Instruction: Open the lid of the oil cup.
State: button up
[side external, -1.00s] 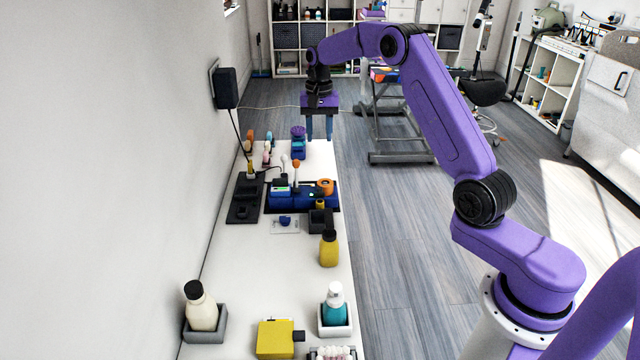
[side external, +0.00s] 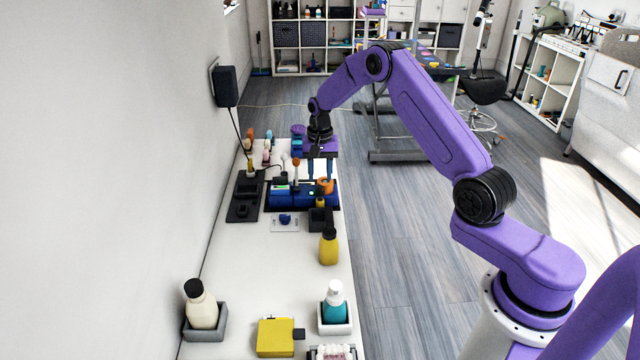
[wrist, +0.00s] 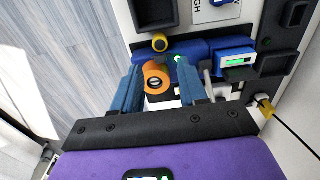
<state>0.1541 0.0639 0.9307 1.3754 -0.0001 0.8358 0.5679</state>
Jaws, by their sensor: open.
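My gripper (side external: 320,176) is open and empty, pointing down over the right part of the blue holder (side external: 276,199). In the wrist view its two blue fingers (wrist: 159,66) stand apart, with an orange round piece (wrist: 165,72) with a dark round centre showing between them. In the side view the orange piece (side external: 326,186) is just below the fingertips, partly hidden by them. A small yellow round piece with a dark centre (wrist: 160,42) sits just beyond it. I cannot tell for sure which of these is the oil cup, nor whether a lid is shut.
A yellow bottle (side external: 329,247) stands in front, near the table's right edge. A cream bottle (side external: 202,308) and teal bottle (side external: 335,311) stand nearer.

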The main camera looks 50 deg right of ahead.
aim_at(320, 186)
jog(key=shift+f, duration=2.1)
grip_shut()
jog(key=shift+d, duration=0.1)
jog(key=shift+w+d+g+y, duration=0.2)
jog(key=shift+w+g+y, duration=0.05)
jog(key=shift+g+y, duration=0.15)
